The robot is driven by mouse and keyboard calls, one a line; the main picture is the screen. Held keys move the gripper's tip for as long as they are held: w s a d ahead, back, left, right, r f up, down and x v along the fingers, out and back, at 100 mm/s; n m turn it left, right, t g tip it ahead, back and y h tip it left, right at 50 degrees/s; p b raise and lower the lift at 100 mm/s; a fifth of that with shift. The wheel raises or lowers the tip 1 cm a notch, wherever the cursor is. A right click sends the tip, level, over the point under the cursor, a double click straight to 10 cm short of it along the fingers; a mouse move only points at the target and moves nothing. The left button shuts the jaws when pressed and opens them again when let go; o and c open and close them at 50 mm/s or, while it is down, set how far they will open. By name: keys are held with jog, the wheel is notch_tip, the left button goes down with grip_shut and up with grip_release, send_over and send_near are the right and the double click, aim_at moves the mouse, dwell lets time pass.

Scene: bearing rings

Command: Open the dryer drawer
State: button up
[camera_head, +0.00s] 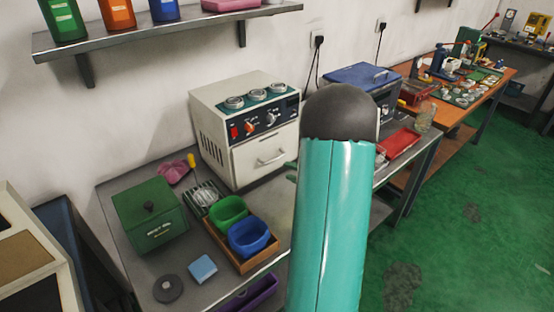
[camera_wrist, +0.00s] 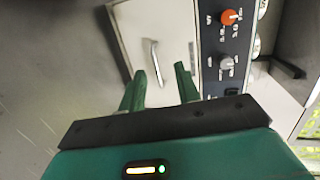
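The dryer (camera_head: 212,128) is a cream-white box with dials on top, on the grey bench. Its drawer (camera_head: 250,162) is the front panel under the knobs and looks shut, with a metal bar handle (camera_head: 272,158). In the wrist view the drawer front (camera_wrist: 182,22) and the handle (camera_wrist: 152,55) appear turned sideways. My gripper (camera_wrist: 160,70) is open, its two green fingers pointing at the drawer front. The handle shows between the fingers in the picture; I cannot tell how far ahead it is. In the head view my teal arm hides most of the gripper.
A green box (camera_head: 140,232), a green bin (camera_head: 226,222) and a blue bin (camera_head: 262,241) in a wooden tray stand left of my arm. A blue-lidded machine (camera_head: 350,76) and a red tray (camera_head: 400,143) are right of the dryer. A shelf (camera_head: 120,42) hangs above.

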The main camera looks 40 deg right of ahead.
jog(key=s+d+f+m+h, duration=0.1)
jog(key=s+d+f+h, duration=0.1)
jog(key=d, duration=0.2)
jog(key=x, duration=1.3)
jog(key=shift+w, duration=0.4)
jog(key=shift+a, duration=0.15)
grip_shut()
